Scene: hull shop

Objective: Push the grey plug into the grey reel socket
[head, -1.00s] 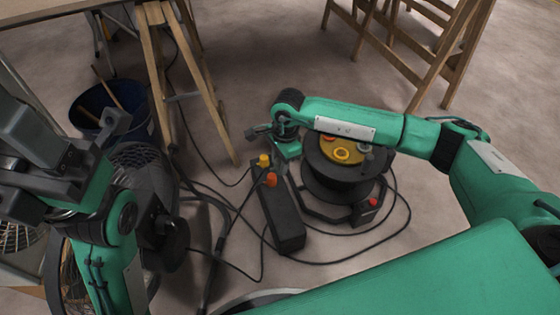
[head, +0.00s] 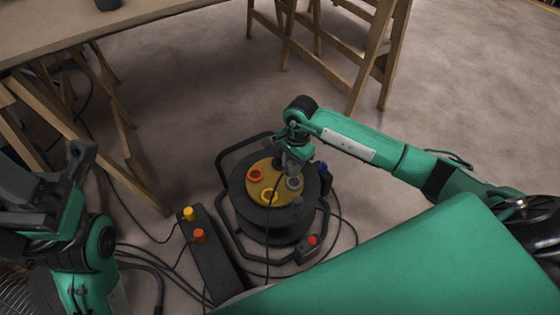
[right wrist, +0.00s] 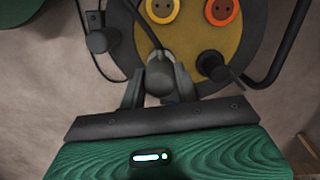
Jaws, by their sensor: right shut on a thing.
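The grey plug (right wrist: 160,74) is held between the fingers of my right gripper (right wrist: 158,92) in the right wrist view, its dark cable rising over the reel face. In the head view my right gripper (head: 294,160) is over the far right of the reel's yellow face. The grey reel socket (head: 294,183) shows as a grey ring just below the gripper there. In the wrist view the plug covers that part of the face; I cannot tell whether it is seated. My left gripper (head: 45,190) is at the left edge, away from the reel; its jaw state is unclear.
The black reel (head: 240,205) stands on the floor, with an orange socket (head: 255,174) and a yellow socket (head: 269,196). A black power strip (head: 213,265) with coloured plugs lies left of it. Cables cross the floor. Wooden trestles and a table (head: 130,22) stand behind.

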